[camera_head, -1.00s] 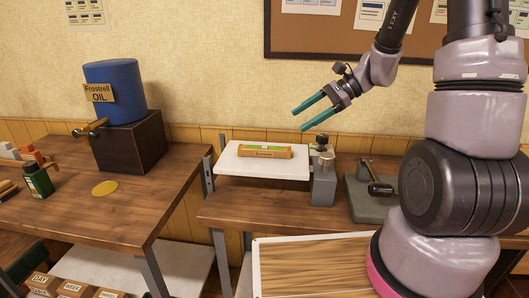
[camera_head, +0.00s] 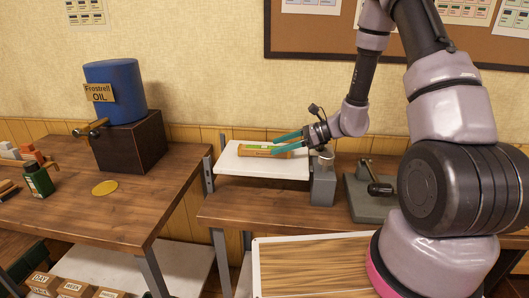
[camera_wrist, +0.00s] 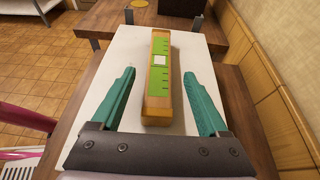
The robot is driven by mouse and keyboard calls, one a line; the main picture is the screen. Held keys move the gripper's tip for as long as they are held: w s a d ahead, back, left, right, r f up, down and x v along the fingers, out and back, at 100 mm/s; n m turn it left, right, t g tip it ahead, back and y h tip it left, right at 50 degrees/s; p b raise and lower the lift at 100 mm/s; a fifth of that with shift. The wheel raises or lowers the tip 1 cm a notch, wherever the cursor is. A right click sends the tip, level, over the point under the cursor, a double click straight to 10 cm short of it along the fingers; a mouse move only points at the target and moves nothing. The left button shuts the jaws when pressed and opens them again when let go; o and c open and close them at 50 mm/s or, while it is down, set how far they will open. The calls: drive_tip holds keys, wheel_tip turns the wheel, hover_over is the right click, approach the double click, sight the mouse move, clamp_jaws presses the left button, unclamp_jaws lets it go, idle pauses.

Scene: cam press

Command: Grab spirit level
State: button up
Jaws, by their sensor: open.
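The spirit level (camera_head: 259,148) is an orange-brown bar with a green scale on it. It lies flat on a white board (camera_head: 240,166). In the wrist view the level (camera_wrist: 158,101) runs lengthwise away from me, with its near end between my fingers. My gripper (camera_head: 272,146) has teal fingers and comes in from the right at the level's right end. In the wrist view my gripper (camera_wrist: 160,85) is open, with clear gaps between each finger and the level. The level's right end is partly hidden by the fingers in the head view.
A grey metal post (camera_head: 323,180) stands at the board's right edge, under my wrist. A grey clamp-like device (camera_head: 372,196) stands farther right. A blue oil drum (camera_head: 115,92) sits on a dark box (camera_head: 130,142) on the left table. The wall is close behind.

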sight(270, 147)
drive_tip(key=x, duration=0.4)
drive_tip(key=shift+a, duration=0.15)
clamp_jaws()
drive_tip(key=shift+r, duration=0.1)
